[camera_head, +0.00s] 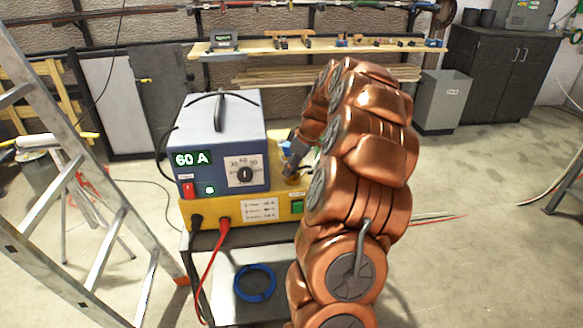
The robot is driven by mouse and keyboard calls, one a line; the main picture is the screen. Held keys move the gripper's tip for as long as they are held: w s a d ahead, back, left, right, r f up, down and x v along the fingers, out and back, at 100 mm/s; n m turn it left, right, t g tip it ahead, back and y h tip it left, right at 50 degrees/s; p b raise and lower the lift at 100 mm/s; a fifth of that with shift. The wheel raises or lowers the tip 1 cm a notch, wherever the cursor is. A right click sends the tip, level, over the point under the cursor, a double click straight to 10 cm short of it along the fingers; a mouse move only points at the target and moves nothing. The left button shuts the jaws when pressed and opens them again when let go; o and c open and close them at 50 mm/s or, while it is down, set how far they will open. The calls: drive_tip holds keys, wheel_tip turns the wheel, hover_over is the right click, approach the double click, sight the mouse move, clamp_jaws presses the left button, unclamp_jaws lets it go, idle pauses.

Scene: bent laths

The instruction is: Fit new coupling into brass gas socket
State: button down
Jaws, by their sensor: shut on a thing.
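My gripper (293,152) is a small dark shape behind my copper-coloured arm, at the right side of the yellow and blue welding machine. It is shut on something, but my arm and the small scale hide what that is. I cannot make out the new coupling or the brass gas socket. The machine (215,145) has a blue-grey upper box with a lit "60 A" display, a dial and a red switch. Its yellow base (205,212) has a green button, a label, and a black and a red cable plugged in front.
The machine stands on a cart (262,258), with a blue ring (255,282) on its lower surface. An aluminium ladder (75,190) stands close on the left. A wooden shelf (330,50), a grey bin (442,100) and a dark cabinet (500,75) line the back. The floor at right is mostly clear.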

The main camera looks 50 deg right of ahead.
idle(0.4)
drive_tip(key=c, duration=0.7)
unclamp_jaws()
drive_tip(key=shift+r, duration=0.1)
drive_tip(key=v, duration=1.1)
drive_tip(key=shift+s+d+r, duration=0.1)
drive_tip(key=shift+s+r, duration=0.1)
drive_tip(key=shift+r, duration=0.15)
drive_tip(key=s+a+r+g+p, duration=0.1)
drive_tip(key=s+a, duration=0.1)
drive_tip(key=a, duration=1.2)
drive_tip(key=s+a+r+g+p, duration=0.1)
drive_tip(key=a+g+p, duration=0.1)
drive_tip(key=a, duration=1.1)
drive_tip(key=s+a+f+m+g+p, duration=0.1)
drive_tip(key=s+a, duration=0.3)
drive_tip(key=s, duration=0.3)
drive_tip(key=s+a+f+m+g+h+p, duration=0.1)
drive_tip(key=s+a, duration=0.3)
drive_tip(key=s, duration=0.4)
drive_tip(key=s+a+f+m+g+p, duration=0.1)
drive_tip(key=s+a+f, duration=0.2)
drive_tip(key=s, duration=0.4)
drive_tip(key=shift+s+a+f, duration=0.2)
drive_tip(key=shift+s+a, duration=0.2)
drive_tip(key=shift+a, duration=0.1)
